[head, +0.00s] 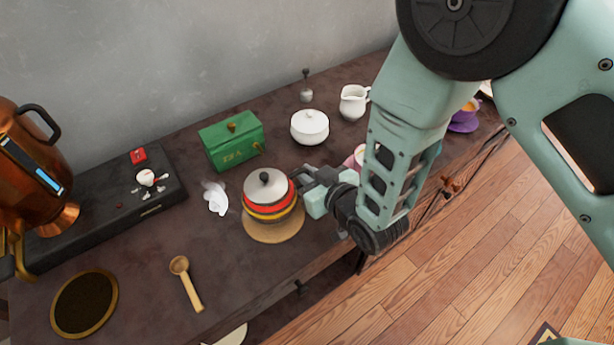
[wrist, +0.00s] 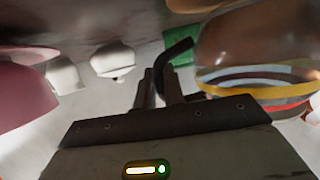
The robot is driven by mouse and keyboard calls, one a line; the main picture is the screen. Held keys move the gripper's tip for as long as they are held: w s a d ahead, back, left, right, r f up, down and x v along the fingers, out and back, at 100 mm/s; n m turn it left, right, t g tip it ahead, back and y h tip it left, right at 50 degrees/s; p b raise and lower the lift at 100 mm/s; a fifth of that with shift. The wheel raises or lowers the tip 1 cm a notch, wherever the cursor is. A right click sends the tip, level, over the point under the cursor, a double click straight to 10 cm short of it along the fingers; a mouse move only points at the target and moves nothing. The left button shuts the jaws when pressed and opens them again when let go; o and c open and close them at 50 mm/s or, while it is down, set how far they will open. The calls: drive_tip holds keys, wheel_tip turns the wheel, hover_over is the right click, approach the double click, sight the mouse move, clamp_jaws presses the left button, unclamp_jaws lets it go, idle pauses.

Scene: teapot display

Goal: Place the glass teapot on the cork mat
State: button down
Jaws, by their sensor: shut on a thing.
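The glass teapot (head: 268,196), with a grey lid, a black knob and red, yellow and dark bands, is upright over the round tan cork mat (head: 277,235). The mat's front and right rim show around its base; I cannot tell whether the base touches the mat. My gripper (head: 308,188) reaches in from the right and is shut on the teapot's handle side. In the wrist view, the clear banded teapot body (wrist: 255,60) is at the right, and its dark curved handle (wrist: 170,62) is at my fingers (wrist: 160,88). The fingertips are partly hidden in the head view.
A green box (head: 231,140), a white lidded pot (head: 310,127) and a white pitcher (head: 353,102) stand behind. A crumpled white item (head: 215,198) is close on the teapot's left. A wooden spoon (head: 186,283) and a dark round brass-rimmed plate (head: 85,303) lie front left. A copper urn (head: 30,160) stands far left.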

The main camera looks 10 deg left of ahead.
drive_tip(key=shift+f, duration=0.6)
drive_tip(key=shift+f, duration=0.15)
drive_tip(key=c, duration=1.5)
unclamp_jaws()
drive_tip(key=shift+f, duration=0.1)
drive_tip(key=shift+r, duration=0.2)
drive_tip(key=b+v, duration=0.1)
drive_tip(key=v, duration=1.1)
drive_tip(key=shift+b, duration=0.3)
drive_tip(key=shift+r, duration=0.1)
